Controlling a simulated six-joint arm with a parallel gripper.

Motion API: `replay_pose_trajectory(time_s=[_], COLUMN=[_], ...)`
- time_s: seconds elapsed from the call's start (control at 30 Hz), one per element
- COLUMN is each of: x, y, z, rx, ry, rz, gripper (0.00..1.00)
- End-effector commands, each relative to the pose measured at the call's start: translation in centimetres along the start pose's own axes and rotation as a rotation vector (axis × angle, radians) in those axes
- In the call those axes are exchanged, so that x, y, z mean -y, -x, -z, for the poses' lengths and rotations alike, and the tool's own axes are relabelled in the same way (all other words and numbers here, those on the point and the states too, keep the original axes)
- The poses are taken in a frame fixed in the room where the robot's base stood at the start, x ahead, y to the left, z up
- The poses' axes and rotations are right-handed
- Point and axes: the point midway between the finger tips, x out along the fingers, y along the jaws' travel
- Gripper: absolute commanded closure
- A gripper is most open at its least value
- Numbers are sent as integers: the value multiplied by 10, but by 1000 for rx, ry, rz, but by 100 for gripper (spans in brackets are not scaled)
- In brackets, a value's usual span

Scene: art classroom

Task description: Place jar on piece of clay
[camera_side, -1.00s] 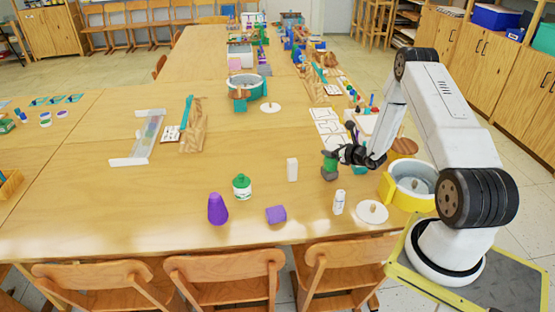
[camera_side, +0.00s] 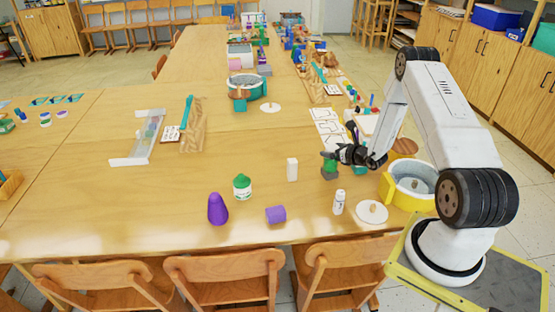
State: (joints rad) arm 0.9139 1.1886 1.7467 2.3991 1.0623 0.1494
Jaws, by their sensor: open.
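A small white jar with a green lid (camera_side: 242,187) stands upright on the table, left of centre. A purple lump (camera_side: 276,214), possibly the clay, lies to its right near the front edge, touching nothing. A dark purple cone-like piece (camera_side: 217,209) stands left of the lump. My gripper (camera_side: 334,157) is open at the right, reaching left at a small green object (camera_side: 330,170), with its fingers at the object's top. Whether they touch it, and whether this is a jar or clay, I cannot tell.
A white block (camera_side: 292,169) and a small white bottle (camera_side: 339,202) stand near the green object. A round white lid (camera_side: 372,212) and a yellow-rimmed pot (camera_side: 410,185) are at the right.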

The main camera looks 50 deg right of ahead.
Motion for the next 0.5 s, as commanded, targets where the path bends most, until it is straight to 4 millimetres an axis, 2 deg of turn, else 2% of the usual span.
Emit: replay_pose_trajectory(time_s=[0.5], x=[1], y=[55], z=[0], rx=[1], ry=[-2], rz=[2], gripper=[0])
